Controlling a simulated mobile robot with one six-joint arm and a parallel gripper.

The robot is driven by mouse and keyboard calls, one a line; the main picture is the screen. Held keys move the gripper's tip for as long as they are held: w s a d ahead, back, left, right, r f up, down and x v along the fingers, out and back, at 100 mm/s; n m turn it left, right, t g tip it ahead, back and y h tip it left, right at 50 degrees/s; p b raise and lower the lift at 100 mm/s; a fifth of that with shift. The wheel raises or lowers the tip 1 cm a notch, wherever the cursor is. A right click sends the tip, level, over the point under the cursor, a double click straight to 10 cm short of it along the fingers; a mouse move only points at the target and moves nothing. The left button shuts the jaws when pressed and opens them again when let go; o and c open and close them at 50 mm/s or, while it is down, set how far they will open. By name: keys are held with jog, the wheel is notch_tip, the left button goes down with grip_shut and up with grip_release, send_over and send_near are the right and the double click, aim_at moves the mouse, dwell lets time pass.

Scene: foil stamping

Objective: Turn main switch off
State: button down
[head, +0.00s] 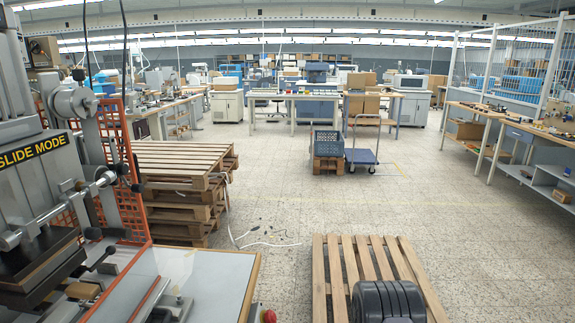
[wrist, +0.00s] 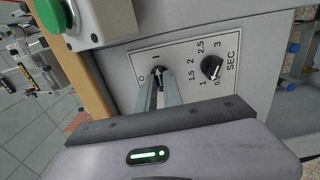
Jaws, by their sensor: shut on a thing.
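The main switch (wrist: 158,71) is a small black rotary knob on a grey panel, with the marks 0 and I beside it in the wrist view. My gripper (wrist: 159,80) reaches up to it with its two thin grey fingers close together, shut on the knob. The fingers cover much of the knob, so I cannot tell its exact position. The head view shows neither my gripper nor the switch.
A black timer dial (wrist: 211,67) marked SEC sits right of the switch. A green button (wrist: 55,14) on a grey box stands at upper left.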

jog(key=n, duration=0.3)
jog(key=shift+b, duration=0.4)
jog(key=shift+n, duration=0.3)
jog(key=n+b, duration=0.1)
jog(key=n, duration=0.2)
